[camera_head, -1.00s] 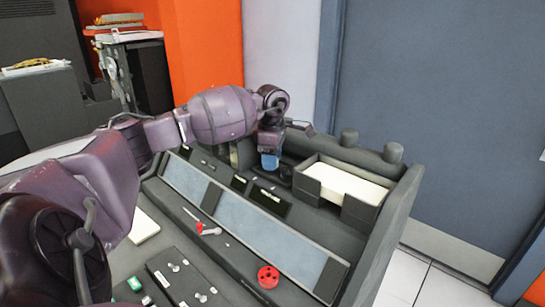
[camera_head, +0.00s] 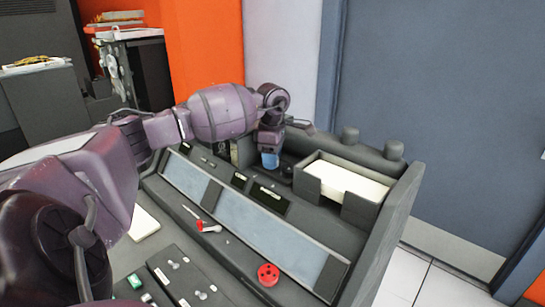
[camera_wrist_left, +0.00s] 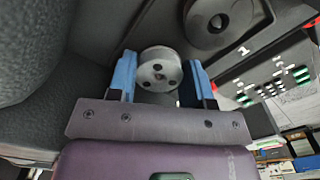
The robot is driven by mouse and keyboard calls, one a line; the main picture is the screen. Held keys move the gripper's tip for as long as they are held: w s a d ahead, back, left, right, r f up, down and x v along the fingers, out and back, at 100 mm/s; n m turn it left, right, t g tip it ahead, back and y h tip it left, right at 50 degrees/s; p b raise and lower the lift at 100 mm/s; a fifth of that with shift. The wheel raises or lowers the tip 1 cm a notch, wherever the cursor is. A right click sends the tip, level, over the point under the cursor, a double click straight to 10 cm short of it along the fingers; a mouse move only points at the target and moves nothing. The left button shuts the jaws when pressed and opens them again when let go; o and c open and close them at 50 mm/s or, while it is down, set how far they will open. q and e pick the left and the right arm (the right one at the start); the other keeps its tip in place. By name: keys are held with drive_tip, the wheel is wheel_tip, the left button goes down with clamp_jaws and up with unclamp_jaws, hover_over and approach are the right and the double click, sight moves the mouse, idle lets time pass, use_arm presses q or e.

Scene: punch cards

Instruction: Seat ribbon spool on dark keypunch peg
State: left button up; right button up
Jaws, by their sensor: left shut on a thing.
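My left gripper (camera_head: 269,162) is low over the back of the dark keypunch console (camera_head: 240,262), left of the paper tray. In the left wrist view, a grey round spool (camera_wrist_left: 158,70) with small dark holes in its face sits between the blue fingers of the gripper (camera_wrist_left: 159,82), which is shut on it. A larger dark reel or hub (camera_wrist_left: 217,17) is just beyond, beside a white "1". In the head view the spool is hidden by the gripper, and no peg under it shows. I cannot tell whether the spool touches a peg. My right gripper is not in view.
A tray of pale cards (camera_head: 345,180) stands right of the gripper. A red disc (camera_head: 268,275) and a red-and-white lever (camera_head: 209,227) are on the front. A blue-grey door (camera_head: 440,110) stands behind.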

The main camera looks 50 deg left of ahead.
use_arm(q)
drive_tip(key=shift+f, duration=0.15)
idle(0.4)
drive_tip(key=o, duration=0.9)
drive_tip(key=shift+c, duration=1.4)
drive_tip(key=shift+o, duration=0.6)
drive_tip(key=shift+r, duration=0.25)
